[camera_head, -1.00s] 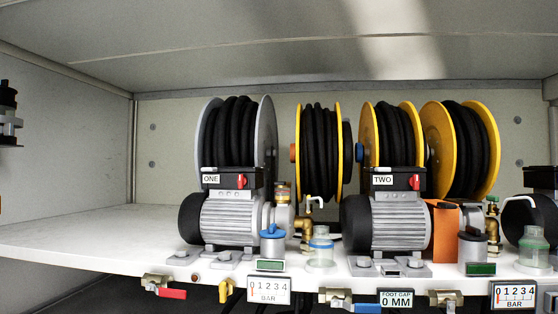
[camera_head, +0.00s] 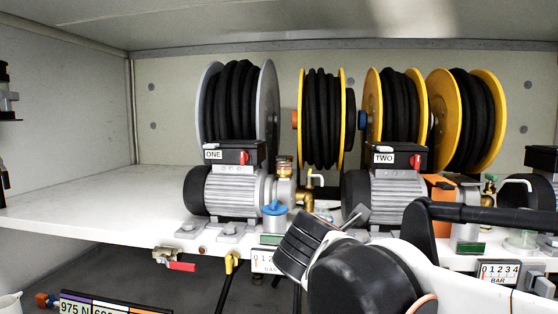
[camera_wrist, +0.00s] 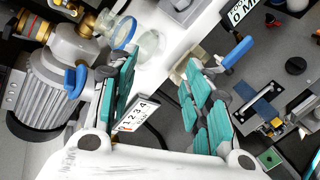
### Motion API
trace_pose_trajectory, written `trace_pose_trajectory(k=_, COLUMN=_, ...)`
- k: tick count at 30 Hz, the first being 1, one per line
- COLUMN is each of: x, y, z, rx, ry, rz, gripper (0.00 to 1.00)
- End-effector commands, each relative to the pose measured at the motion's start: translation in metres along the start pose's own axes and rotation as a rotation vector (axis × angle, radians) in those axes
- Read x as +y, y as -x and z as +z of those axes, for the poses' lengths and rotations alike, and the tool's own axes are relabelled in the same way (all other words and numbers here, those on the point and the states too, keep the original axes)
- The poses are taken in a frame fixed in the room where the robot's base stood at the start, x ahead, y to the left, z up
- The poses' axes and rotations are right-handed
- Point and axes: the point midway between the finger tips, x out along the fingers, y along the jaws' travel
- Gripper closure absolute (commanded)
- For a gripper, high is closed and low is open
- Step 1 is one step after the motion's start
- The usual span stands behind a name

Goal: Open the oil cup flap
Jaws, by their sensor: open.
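A clear jar with a blue ring (camera_wrist: 124,33) stands near the left fingertip. A pressure gauge plate (camera_wrist: 133,115) shows between the fingers, and a blue-handled valve (camera_wrist: 236,50) lies right. Red-handled valve (camera_head: 178,262) hangs at the shelf front. The shelf's left side is clear.

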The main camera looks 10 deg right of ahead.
Motion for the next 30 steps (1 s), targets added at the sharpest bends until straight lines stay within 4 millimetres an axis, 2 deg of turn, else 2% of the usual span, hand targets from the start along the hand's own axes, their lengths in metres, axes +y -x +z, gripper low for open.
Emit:
trace_pose_trajectory(k=1, x=0.029, y=-0.001, z=-0.003, rx=-0.027, ry=0.141, rz=0.052, gripper=0.55)
trace_pose_trajectory(k=6, x=0.114, y=0.006, z=-0.014, rx=-0.159, ry=0.609, rz=0.208, gripper=0.55)
trace_pose_trajectory(k=9, x=0.153, y=0.013, z=-0.023, rx=-0.236, ry=0.82, rz=0.272, gripper=0.55)
trace_pose_trajectory(k=12, x=0.179, y=0.019, z=-0.031, rx=-0.296, ry=0.962, rz=0.312, gripper=0.55)
trace_pose_trajectory(k=16, x=0.194, y=0.022, z=-0.035, rx=-0.336, ry=1.048, rz=0.333, gripper=0.55)
trace_pose_trajectory(k=20, x=0.2, y=0.015, z=-0.035, rx=-0.344, ry=1.062, rz=0.335, gripper=0.55)
trace_pose_trajectory(k=30, x=0.226, y=-0.04, z=-0.026, rx=-0.343, ry=1.058, rz=0.332, gripper=0.55)
